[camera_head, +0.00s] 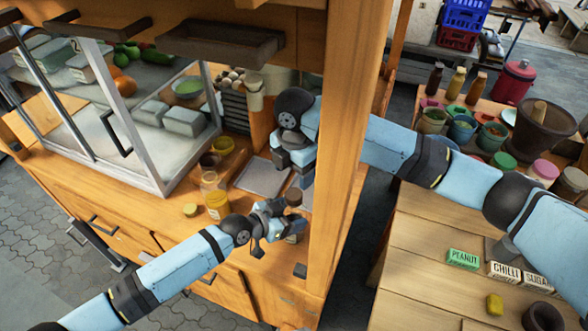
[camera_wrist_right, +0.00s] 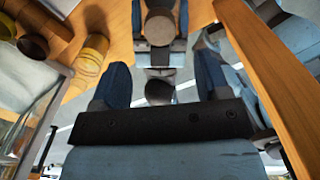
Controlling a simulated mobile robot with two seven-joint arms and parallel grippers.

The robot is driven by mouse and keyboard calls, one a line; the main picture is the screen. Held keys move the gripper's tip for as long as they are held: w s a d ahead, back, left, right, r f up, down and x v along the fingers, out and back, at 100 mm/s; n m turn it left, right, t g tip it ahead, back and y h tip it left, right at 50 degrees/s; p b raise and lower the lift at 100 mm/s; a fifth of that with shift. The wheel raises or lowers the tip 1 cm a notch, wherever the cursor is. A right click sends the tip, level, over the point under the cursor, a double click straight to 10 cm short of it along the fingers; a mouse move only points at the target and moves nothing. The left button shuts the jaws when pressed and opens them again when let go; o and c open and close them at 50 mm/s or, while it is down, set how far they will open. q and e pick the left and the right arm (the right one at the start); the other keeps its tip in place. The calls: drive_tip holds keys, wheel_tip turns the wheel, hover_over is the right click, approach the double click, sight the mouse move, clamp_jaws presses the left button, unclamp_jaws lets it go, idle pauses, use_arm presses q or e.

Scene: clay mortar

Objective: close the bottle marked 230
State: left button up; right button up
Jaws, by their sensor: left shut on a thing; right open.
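My left gripper (camera_head: 276,222) is shut on a small bottle (camera_head: 295,226) standing at the counter's front edge, near the wooden post. A brown cap (camera_head: 293,197) shows at the bottle's top; whether it is seated or tightened I cannot tell. No number is readable. In the right wrist view the round brown cap (camera_wrist_right: 160,28) lies just beyond my open fingers. My right gripper (camera_head: 295,173) is open and empty, pointing down above the bottle; its fingers also show in the right wrist view (camera_wrist_right: 160,78). A second bottle (camera_head: 216,197), with yellow contents, stands to the left.
A metal tray (camera_head: 263,177) lies behind my left gripper. A glass case (camera_head: 150,110) stands to the left. The wooden post (camera_head: 345,150) rises close on the right, next to my right arm.

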sight(294, 193)
drive_tip(key=shift+f, duration=4)
drive_tip(key=c, duration=0.9)
drive_tip(key=m, duration=0.4)
drive_tip(key=shift+a, duration=0.1)
drive_tip(key=shift+c, duration=0.2)
drive_tip(key=m, duration=0.2)
drive_tip(key=shift+m, duration=0.4)
drive_tip(key=o, duration=1)
